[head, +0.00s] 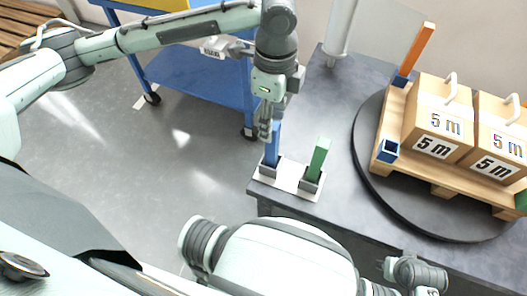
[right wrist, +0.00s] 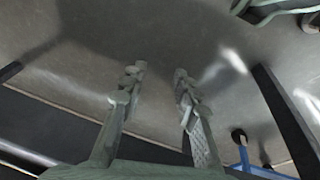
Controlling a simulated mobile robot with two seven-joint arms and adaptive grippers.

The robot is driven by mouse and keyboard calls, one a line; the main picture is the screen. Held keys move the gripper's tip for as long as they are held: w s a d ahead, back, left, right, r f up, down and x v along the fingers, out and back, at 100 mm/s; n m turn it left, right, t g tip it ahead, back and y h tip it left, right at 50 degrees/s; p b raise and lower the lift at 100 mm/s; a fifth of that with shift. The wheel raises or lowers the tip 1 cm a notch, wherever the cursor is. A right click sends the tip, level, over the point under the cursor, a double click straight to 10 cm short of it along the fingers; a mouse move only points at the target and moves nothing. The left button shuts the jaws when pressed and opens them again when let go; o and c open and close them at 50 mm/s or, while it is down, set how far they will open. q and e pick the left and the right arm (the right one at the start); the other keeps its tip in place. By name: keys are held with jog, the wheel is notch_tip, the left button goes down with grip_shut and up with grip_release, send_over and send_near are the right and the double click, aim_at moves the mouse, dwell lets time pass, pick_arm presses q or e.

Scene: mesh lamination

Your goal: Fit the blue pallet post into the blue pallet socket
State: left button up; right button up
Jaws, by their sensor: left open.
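The blue post (head: 272,148) stands upright in a grey holder on a white plate (head: 290,174) at the table's near left corner. My left gripper (head: 269,130) is open and points down at the top of the blue post; whether it touches the post I cannot tell. The empty blue socket (head: 388,151) is at the near left corner of the wooden pallet (head: 445,180), right of the post. My right gripper shows in the right wrist view (right wrist: 157,82), open and empty above the grey floor.
A green post (head: 319,158) stands beside the blue one. Boxes marked 5 m (head: 438,115) load the pallet on a dark round turntable (head: 364,150). A blue cart (head: 195,75) stands behind my left arm.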

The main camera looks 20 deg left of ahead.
aim_at(272, 150)
pick_arm(q)
notch_tip(272, 150, down, 7)
jog(key=shift+r, duration=0.15)
grip_shut()
dwell(0.5)
